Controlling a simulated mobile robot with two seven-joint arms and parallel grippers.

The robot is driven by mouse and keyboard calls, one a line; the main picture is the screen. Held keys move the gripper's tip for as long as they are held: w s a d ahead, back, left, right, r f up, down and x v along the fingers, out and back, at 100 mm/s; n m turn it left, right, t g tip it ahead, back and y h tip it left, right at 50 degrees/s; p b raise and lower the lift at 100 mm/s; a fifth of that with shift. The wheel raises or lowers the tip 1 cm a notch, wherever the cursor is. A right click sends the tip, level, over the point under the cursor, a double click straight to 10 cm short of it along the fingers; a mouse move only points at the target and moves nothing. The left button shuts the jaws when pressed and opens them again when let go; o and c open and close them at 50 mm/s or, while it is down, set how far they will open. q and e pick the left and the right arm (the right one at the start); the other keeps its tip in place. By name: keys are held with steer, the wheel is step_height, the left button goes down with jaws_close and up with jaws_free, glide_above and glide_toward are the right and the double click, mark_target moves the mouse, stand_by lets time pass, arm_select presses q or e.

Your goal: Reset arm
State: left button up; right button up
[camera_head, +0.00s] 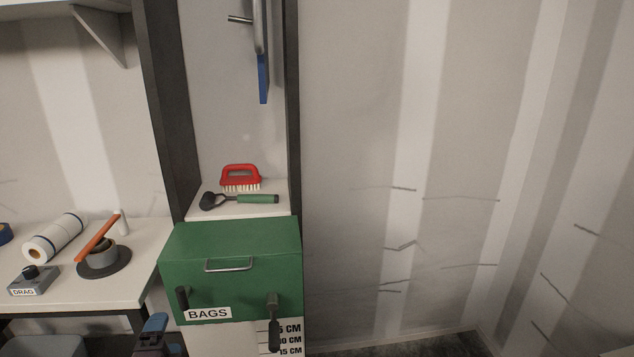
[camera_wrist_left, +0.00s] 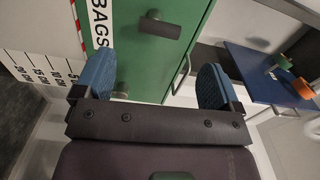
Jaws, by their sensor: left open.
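My left gripper (camera_head: 157,328) shows at the bottom edge of the head view, just left of and below the front of the green BAGS box (camera_head: 230,247). In the left wrist view my left gripper (camera_wrist_left: 155,80) has its two blue fingers wide apart with nothing between them. The green box (camera_wrist_left: 140,70) lies beyond the fingers, with a dark handle (camera_wrist_left: 158,25) on its face. Most of the left arm is out of the head view. My right gripper is in neither view.
The green box has a metal handle (camera_head: 229,265) and dark latches. A red brush (camera_head: 241,178) and a green-handled tool (camera_head: 258,199) lie on the ledge above. Left, the white bench (camera_head: 125,290) holds a paper roll (camera_head: 54,238) and DRAG box (camera_head: 34,281). The right side is clear before the wall.

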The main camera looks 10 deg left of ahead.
arm_select(q)
steer(key=s+d+f+n+g+h, duration=0.2)
steer(key=s+f+n, duration=0.4)
steer(key=s, duration=0.3)
steer(key=s+d+f+n+g+h, duration=0.2)
steer(key=s+d+f+n, duration=0.4)
steer(key=s, duration=0.4)
step_height(320, 180, down, 2)
steer(key=shift+f+n+g, duration=0.25)
steer(key=shift+n+g, duration=0.55)
steer(key=shift+g, duration=0.1)
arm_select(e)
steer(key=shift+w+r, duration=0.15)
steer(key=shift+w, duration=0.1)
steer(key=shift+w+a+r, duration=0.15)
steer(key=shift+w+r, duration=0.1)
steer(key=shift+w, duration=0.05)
